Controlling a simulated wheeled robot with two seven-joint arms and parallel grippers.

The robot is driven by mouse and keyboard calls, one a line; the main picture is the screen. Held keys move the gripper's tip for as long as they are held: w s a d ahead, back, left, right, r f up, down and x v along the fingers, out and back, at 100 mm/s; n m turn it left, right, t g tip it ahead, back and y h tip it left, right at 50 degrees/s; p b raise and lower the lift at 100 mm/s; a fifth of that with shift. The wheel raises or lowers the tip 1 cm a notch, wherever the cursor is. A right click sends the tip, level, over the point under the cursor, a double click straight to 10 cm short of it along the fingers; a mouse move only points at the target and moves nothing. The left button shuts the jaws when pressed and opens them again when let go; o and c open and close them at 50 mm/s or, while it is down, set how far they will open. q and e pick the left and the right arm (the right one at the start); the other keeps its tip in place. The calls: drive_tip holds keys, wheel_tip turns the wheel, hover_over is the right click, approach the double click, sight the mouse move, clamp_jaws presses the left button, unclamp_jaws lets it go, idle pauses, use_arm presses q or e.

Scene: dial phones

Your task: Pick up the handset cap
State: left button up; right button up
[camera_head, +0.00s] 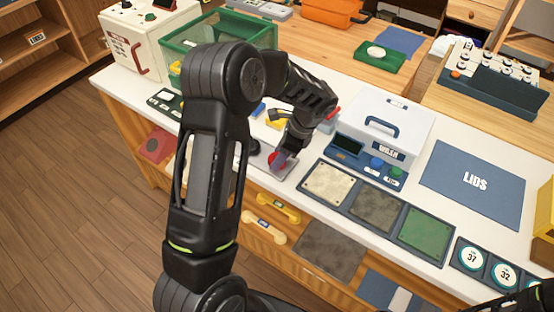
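My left arm reaches across the white counter, and its gripper (281,161) points down at a small grey tray (262,166) in front of the white box. A small red round piece (276,158) shows at the fingertips. It may be the handset cap, but I cannot tell for sure. The fingers are small and partly overlap the red piece, so I cannot see whether they are apart or closed on it. A dark part of my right arm shows at the bottom right corner; the state of its gripper is not clear.
A white box with a blue handle (385,118) stands just right of the gripper. A three-panel pad (376,210) and a blue LIDS mat (474,183) lie further right. A green-rimmed bin (222,27) is behind my arm.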

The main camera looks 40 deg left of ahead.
use_arm(q)
drive_tip(key=c, duration=0.4)
drive_tip(key=shift+c, duration=0.2)
wheel_tip(320, 180, up, 10)
drive_tip(key=b, duration=0.1)
idle(0.7)
